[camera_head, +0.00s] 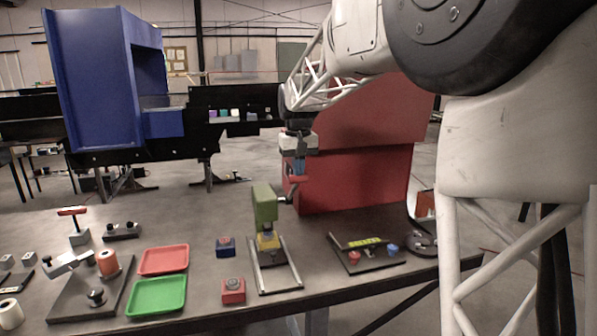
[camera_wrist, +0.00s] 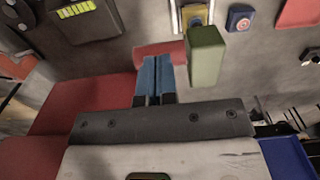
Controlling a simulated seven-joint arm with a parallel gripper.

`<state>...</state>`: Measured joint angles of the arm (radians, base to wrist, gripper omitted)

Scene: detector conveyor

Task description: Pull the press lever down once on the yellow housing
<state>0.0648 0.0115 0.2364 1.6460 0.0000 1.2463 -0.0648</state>
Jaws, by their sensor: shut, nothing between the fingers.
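The press has a green upper block (camera_head: 265,205) above a small yellow housing (camera_head: 268,240), standing between two pale rails. In the wrist view the green block (camera_wrist: 207,55) is just right of my fingers, with part of the yellow housing (camera_wrist: 195,17) above it. A grey lever arm (camera_head: 284,199) comes off the block's right side towards a red handle (camera_head: 297,179). My gripper (camera_head: 300,174) points down, its blue fingers shut and empty, right at the handle. In the wrist view the fingers (camera_wrist: 158,58) overlap the red handle (camera_wrist: 150,48); I cannot tell whether they touch.
Blue (camera_head: 225,247) and red (camera_head: 233,291) button boxes sit left of the press. Red (camera_head: 164,260) and green (camera_head: 156,296) trays lie further left. A dark plate with buttons (camera_head: 367,254) is to the right. A large red box (camera_head: 355,180) stands behind my gripper.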

